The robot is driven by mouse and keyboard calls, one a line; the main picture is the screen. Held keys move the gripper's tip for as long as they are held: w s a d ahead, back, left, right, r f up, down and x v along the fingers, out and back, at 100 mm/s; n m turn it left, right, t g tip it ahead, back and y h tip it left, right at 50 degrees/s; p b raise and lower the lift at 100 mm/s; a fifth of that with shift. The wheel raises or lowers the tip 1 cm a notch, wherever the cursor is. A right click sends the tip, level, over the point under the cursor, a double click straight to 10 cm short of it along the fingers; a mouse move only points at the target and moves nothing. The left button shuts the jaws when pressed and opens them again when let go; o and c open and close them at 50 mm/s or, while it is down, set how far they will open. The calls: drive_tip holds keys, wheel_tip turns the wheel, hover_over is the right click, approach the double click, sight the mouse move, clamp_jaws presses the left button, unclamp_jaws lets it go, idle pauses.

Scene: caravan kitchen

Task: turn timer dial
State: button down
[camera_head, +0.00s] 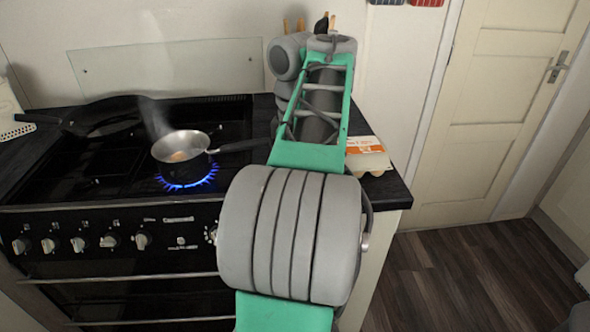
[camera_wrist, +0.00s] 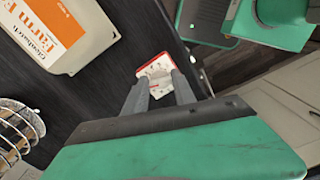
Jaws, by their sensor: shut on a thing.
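A small white timer with a red edge (camera_wrist: 152,62) lies on the dark worktop near its edge in the wrist view. The two grey fingers of my gripper (camera_wrist: 159,79) reach down to it, one on each side of its middle, and are shut on its dial. The fingers cover part of the timer's face, so the dial's marks and setting cannot be read. In the head view my arm hides the timer and the gripper.
An egg carton (camera_head: 368,157) stands on the worktop right of my arm; it also shows in the wrist view (camera_wrist: 90,45). A wire basket (camera_wrist: 22,125) is at the left there. A pan (camera_head: 181,147) sits over a lit blue flame (camera_head: 190,180) on the stove.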

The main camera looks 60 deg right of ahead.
idle(0.4)
drive_tip(key=c, duration=1)
unclamp_jaws()
wheel_tip(320, 180, up, 8)
drive_tip(key=p, duration=0.7)
drive_tip(key=shift+f, duration=0.15)
drive_tip(key=shift+w+a, duration=0.1)
